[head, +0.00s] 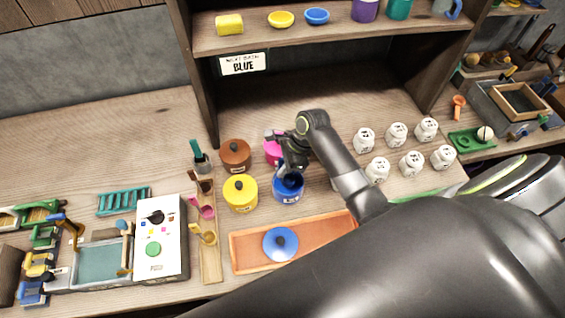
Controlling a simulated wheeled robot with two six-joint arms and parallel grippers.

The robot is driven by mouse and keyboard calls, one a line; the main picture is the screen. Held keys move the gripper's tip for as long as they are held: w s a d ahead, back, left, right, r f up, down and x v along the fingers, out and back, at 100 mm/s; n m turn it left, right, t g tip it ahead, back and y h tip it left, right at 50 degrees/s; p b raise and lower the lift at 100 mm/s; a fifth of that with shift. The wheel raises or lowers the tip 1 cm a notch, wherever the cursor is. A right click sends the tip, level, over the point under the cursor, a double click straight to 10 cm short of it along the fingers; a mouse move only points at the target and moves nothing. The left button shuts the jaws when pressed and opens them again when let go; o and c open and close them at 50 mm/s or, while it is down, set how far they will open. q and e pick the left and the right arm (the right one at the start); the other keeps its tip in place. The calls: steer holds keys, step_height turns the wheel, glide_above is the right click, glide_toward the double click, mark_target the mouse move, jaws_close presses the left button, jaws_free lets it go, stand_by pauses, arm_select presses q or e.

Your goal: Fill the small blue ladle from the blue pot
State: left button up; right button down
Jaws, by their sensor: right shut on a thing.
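The blue pot (287,195) stands open on the bench, right of a yellow pot. My right gripper (292,160) is above its mouth, reaching in from the right, and is shut on the small blue ladle (290,181). The ladle's bowl is down in the pot's mouth; it is mostly hidden by the gripper and pot, and I cannot tell how full it is. A blue lid (281,244) lies on the orange tray (325,234) in front. My left gripper is not in view.
The yellow pot (240,194), brown pot (235,156) and pink pot (272,150) stand close by. A wooden rack (211,262) with ladles is at left. Several white jars (397,134) stand at right.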

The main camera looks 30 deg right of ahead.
steer(key=shift+f+b, duration=0.95)
steer(key=shift+f, duration=1.9)
steer(key=shift+r, duration=0.1)
steer(key=shift+r+p, duration=1.4)
steer(key=shift+p, duration=0.1)
steer(key=shift+r, duration=2.5)
